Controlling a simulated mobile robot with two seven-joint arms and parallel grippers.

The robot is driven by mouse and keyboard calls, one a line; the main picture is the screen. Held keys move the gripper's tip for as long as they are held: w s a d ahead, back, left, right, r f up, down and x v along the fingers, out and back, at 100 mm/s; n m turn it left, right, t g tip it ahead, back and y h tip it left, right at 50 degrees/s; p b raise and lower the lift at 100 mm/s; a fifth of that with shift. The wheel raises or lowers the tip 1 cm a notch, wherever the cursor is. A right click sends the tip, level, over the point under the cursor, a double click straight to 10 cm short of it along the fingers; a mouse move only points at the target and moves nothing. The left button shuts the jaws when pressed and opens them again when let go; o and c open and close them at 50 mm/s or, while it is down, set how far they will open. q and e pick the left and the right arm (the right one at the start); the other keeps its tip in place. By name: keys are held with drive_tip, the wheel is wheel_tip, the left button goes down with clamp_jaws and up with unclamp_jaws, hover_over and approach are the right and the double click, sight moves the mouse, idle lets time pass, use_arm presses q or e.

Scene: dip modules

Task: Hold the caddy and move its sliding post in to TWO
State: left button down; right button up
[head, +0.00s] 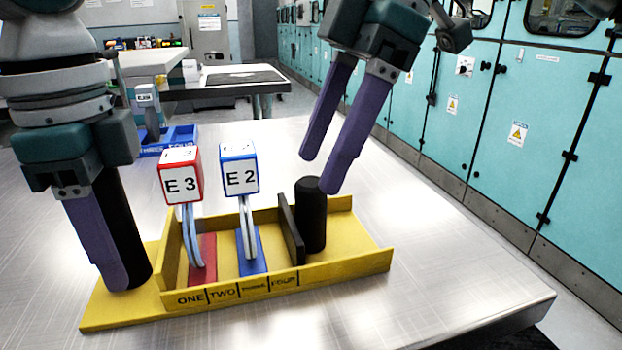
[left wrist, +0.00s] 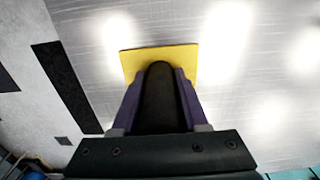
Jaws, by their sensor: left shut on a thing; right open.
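The yellow caddy (head: 345,265) lies on the metal table, its front wall marked ONE, TWO, THREE, FOUR from left to right. My left gripper (head: 128,278) is shut on the black upright handle (head: 122,225) at the caddy's left end; the left wrist view shows the handle (left wrist: 160,95) between both fingers. The sliding post (head: 312,215), a black cylinder beside a dark upright plate (head: 291,236), stands right of the modules, the plate near the right end of FOUR. My right gripper (head: 321,173) is open at the post's top; whether it touches is unclear.
Red module E3 (head: 181,176) and blue module E2 (head: 239,170) stand in the caddy left of the plate, with a gap between E2 and the plate. A blue caddy (head: 180,137) and another labelled module (head: 147,97) are behind. The table's right side is clear.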

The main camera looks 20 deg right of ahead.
sight(310, 181)
drive_tip(key=shift+x, duration=2)
clamp_jaws()
